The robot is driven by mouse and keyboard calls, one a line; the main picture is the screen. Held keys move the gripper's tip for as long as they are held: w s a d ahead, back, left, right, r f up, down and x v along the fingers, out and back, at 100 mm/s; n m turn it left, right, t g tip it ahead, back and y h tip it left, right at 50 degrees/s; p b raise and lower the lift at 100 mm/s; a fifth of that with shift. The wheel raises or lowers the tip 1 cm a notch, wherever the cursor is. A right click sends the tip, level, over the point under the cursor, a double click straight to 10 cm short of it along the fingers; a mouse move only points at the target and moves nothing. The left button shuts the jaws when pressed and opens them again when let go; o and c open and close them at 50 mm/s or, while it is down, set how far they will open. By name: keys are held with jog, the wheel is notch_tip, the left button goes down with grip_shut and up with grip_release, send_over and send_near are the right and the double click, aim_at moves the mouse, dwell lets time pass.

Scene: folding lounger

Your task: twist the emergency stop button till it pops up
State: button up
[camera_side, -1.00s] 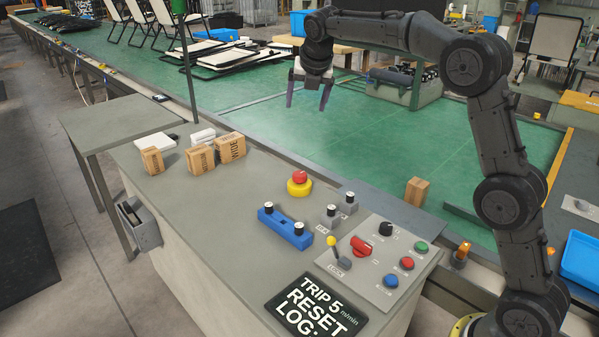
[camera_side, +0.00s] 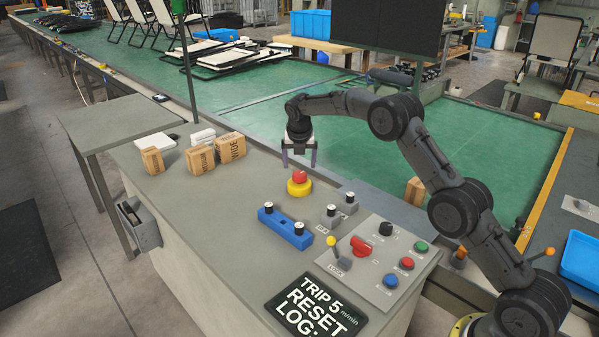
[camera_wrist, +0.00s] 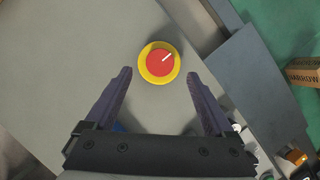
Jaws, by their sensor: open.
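The emergency stop button (camera_side: 299,176) is a red mushroom head on a yellow round base (camera_side: 299,188), standing on the grey console top. In the wrist view the red head (camera_wrist: 160,62) has a white mark towards its upper right and sits inside the yellow ring (camera_wrist: 147,74). My gripper (camera_side: 299,163) is open and points down, just above and behind the button in the side view. In the wrist view its two dark fingers (camera_wrist: 158,78) stand left and right of the button's lower side, apart from it. Nothing is between the fingers' pads.
A blue block with two knobs (camera_side: 285,228) stands in front of the button. Grey knob blocks (camera_side: 342,208) and a control panel (camera_side: 377,265) with a lever, red switch and several buttons are to the right. Cardboard boxes (camera_side: 201,159) stand at the left.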

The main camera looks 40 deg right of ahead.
aim_at(299, 174)
jog(key=shift+x, duration=2.6)
